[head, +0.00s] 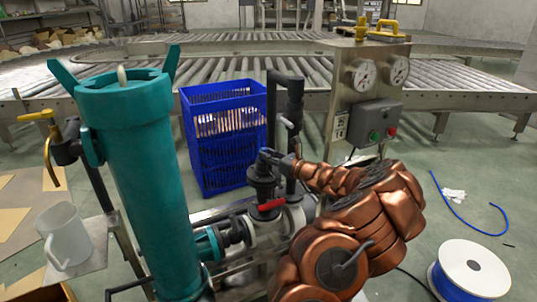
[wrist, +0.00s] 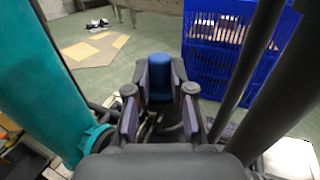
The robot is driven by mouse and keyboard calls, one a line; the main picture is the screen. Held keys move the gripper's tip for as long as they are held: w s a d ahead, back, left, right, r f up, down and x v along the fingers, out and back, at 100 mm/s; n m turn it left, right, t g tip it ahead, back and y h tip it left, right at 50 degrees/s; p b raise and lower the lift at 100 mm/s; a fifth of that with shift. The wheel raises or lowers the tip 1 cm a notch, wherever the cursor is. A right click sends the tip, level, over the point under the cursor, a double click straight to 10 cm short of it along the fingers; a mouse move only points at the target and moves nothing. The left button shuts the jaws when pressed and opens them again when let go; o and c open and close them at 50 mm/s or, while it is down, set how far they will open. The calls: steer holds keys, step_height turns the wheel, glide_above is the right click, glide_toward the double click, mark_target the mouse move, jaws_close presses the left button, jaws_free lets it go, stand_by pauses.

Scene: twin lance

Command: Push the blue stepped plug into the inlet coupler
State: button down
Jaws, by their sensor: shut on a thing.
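My gripper (head: 272,158) is shut on the blue stepped plug (wrist: 179,72), whose rounded blue end shows between the finger pads in the wrist view. The fingers (wrist: 162,80) hide the rest of the plug. In the head view the gripper is at the top of a dark upright fitting (head: 262,183) on the pipework. This fitting may be the inlet coupler, but I cannot tell for sure. Whether the plug touches or sits in a coupler is hidden by the gripper.
A tall teal canister (head: 145,190) stands close at left, with a brass tap (head: 40,120). A red-handled valve (head: 271,205) is below the gripper. A dark vertical pipe (head: 295,105) stands just behind. A blue crate (head: 188,150) and a gauge panel (head: 345,95) are farther back.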

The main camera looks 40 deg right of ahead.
steer(key=shift+f, duration=0.2)
steer(key=c, duration=0.9)
jaws_free()
steer(key=shift+c, duration=0.2)
steer(key=shift+s, duration=0.15)
steer(key=s, duration=1.1)
steer(key=shift+s+d, duration=0.3)
steer(key=shift+s, duration=0.05)
